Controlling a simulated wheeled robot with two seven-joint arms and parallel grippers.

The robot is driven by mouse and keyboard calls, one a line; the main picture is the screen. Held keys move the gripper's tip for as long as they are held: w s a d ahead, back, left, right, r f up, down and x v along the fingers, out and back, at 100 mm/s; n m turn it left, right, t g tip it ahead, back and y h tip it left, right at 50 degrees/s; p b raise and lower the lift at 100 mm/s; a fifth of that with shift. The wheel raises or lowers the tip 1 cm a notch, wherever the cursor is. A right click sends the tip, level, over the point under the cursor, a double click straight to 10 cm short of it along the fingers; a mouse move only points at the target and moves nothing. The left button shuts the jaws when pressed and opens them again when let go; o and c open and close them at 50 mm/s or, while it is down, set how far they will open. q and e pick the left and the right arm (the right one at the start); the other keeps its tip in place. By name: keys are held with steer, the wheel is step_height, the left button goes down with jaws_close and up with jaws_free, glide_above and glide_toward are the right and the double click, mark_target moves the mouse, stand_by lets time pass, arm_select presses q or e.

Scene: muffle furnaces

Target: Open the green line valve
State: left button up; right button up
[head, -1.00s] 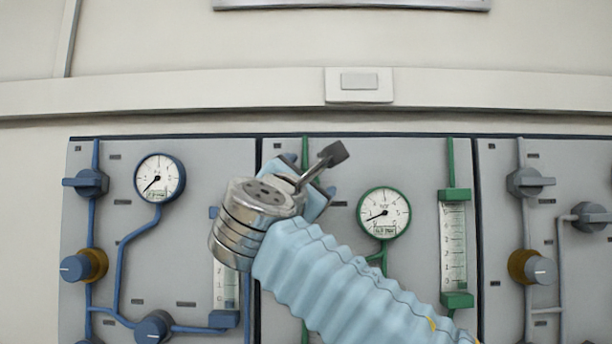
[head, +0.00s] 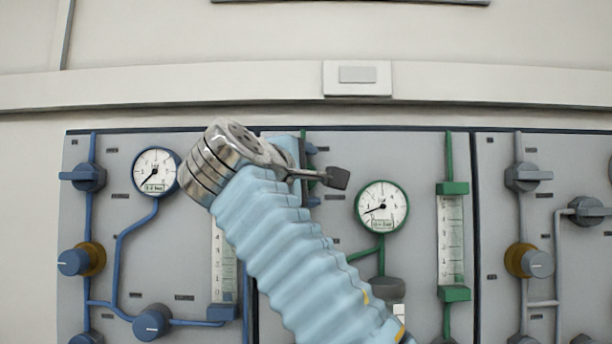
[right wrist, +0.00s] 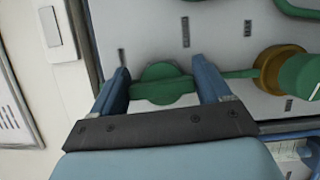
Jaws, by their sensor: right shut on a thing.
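The green line valve (right wrist: 162,88) has a green bar handle, seen between the fingers in the right wrist view. Its bar lies roughly in line with the green pipe (right wrist: 238,73). My right gripper (right wrist: 160,72) is shut on this handle, one blue finger at each end of the bar. In the head view my right gripper (head: 308,172) is at the top of the green panel section, and the gripper and wrist hide the valve. My left gripper is not in view.
A green gauge (head: 382,207) and a green flowmeter (head: 451,240) are to the right of my arm. Blue line fittings, with a blue gauge (head: 156,171), are on the left; grey valves (head: 528,177) are on the right. A brass-collared green knob (right wrist: 290,72) is beside the valve.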

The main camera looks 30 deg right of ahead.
steer(key=shift+m, duration=0.4)
steer(key=o, duration=1)
steer(key=shift+c, duration=0.2)
steer(key=v, duration=1.3)
steer(key=shift+s+a, duration=0.25)
steer(key=shift+r, duration=0.1)
